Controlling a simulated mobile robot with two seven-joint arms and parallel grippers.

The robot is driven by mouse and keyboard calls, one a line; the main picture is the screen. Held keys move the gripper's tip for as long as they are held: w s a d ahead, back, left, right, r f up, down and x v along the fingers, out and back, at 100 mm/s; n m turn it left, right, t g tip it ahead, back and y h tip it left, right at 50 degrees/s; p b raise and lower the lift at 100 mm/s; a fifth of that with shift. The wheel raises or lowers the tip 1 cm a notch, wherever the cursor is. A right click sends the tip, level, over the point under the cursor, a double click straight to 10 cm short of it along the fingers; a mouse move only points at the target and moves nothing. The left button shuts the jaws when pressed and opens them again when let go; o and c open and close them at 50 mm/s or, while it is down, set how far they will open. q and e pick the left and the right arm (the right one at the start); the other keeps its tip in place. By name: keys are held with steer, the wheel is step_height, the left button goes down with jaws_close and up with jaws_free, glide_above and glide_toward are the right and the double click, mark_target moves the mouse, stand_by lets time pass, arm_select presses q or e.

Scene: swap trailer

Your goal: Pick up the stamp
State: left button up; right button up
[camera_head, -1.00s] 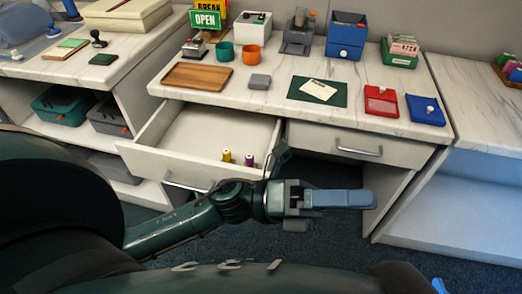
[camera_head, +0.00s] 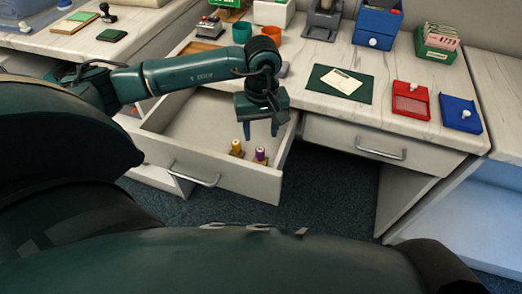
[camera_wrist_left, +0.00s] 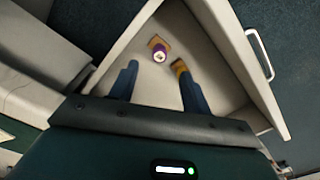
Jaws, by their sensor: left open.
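Two small stamps stand upright in the open drawer, near its front right corner. One is yellow (camera_head: 236,148) and one is purple (camera_head: 260,155), each on a brown base. My left gripper (camera_head: 260,130) points down over the drawer, open and empty, just above and behind them. In the left wrist view the purple stamp (camera_wrist_left: 161,55) shows beyond the gap between the fingertips (camera_wrist_left: 158,69). The yellow stamp (camera_wrist_left: 180,67) is by the right fingertip and partly hidden by it; I cannot tell whether they touch. My right gripper is out of view.
The open drawer (camera_head: 235,178) has raised walls around the stamps. The marble counter (camera_head: 300,98) above holds a green mat (camera_head: 358,93), a red box (camera_head: 410,108) and a blue box (camera_head: 461,122). A black-handled stamp (camera_head: 107,14) stands on the left counter.

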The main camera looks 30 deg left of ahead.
arm_select(q)
step_height(320, 180, down, 3)
steer(key=shift+r, duration=0.1)
steer(key=shift+f, duration=0.7)
steer(key=f, duration=0.2)
steer(key=f+b, duration=0.1)
steer(key=f, duration=0.1)
steer(key=shift+w+a+f, duration=0.15)
steer(key=shift+a+f, duration=0.05)
steer(key=shift+f, duration=0.05)
steer(key=shift+c, duration=0.5)
jaws_close()
steer(key=shift+r, duration=0.1)
step_height(320, 180, up, 10)
steer(key=shift+p, duration=0.65)
